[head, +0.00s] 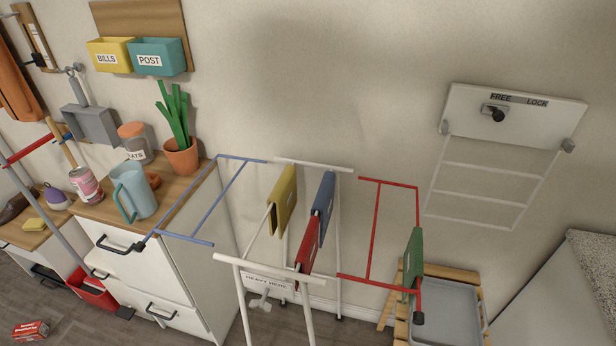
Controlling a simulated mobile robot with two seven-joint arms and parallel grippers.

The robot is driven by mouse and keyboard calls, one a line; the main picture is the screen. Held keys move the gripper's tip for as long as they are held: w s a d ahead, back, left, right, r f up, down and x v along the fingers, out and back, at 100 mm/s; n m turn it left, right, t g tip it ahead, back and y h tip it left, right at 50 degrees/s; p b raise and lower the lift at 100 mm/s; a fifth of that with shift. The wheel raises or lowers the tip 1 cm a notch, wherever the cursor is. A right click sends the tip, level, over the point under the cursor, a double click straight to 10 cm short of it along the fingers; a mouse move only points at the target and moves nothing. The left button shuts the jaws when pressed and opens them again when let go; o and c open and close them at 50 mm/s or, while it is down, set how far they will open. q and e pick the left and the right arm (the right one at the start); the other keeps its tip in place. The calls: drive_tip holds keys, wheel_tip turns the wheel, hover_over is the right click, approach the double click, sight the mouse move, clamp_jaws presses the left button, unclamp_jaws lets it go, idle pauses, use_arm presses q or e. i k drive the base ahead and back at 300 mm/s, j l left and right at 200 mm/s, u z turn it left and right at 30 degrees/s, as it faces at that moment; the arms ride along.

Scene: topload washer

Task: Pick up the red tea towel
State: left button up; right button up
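The red tea towel (307,246) hangs folded over a rail of the white drying rack (262,262), in the middle of the head view. A blue towel (324,205) hangs just behind it and to its right, partly overlapping it in the picture. A yellow towel (283,200) hangs to its upper left. A green towel (413,262) hangs on the red side wing (375,232) at the right. Neither of my grippers shows in the head view.
A blue side wing (230,185) extends left beside the white drawer cabinet (140,275), which carries a blue jug (134,191) and a potted plant (181,157). A grey basin (448,308) stands low at right. A wall-mounted folding rack (490,180) hangs above.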

sight(306, 256)
drive_tip(key=i+l+u, duration=0.2)
drive_tip(key=u, duration=0.25)
drive_tip(key=i+l+u, duration=0.15)
drive_tip(key=u, duration=0.25)
drive_tip(key=i+l+u, duration=0.1)
drive_tip(key=l+u, duration=0.65)
drive_tip(key=u, duration=0.15)
